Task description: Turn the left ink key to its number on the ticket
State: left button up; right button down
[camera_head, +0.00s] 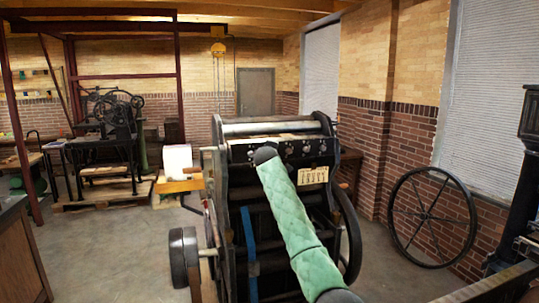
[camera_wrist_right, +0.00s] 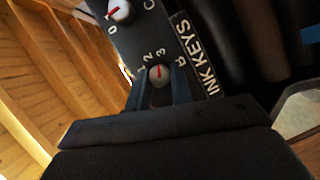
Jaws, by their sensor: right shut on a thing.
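The ink key panel (camera_head: 305,148) runs across the front of the press, with several small knobs. A cream ticket (camera_head: 312,175) hangs below its right part; its figures are too small to read. In the right wrist view, a pale round key (camera_wrist_right: 160,79) sits by the letter B, its red pointer roughly toward the 3. My right gripper (camera_wrist_right: 160,88) is shut on this key, one finger on each side. In the head view my green-sleeved right arm hides the gripper and the panel's left part. I cannot tell whether an A key lies beyond. My left gripper is not in view.
A neighbouring key (camera_wrist_right: 120,11) by the letter C and an INK KEYS plate (camera_wrist_right: 197,55) are close to the gripper. The press (camera_head: 240,200) has a large wheel on its right side. Open floor (camera_head: 120,255) lies to the left.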

jog(key=shift+f+m, duration=0.15)
jog(key=shift+m, duration=0.15)
jog(key=c, duration=1.5)
grip_release()
jog(key=shift+o, duration=1.3)
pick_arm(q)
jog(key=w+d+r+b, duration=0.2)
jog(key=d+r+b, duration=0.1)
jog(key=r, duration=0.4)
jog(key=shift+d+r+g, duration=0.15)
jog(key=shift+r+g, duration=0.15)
pick_arm(e)
jog(key=s+r, duration=0.1)
jog(key=s, duration=0.6)
jog(key=shift+s+r, duration=0.15)
jog(key=shift+s, duration=0.15)
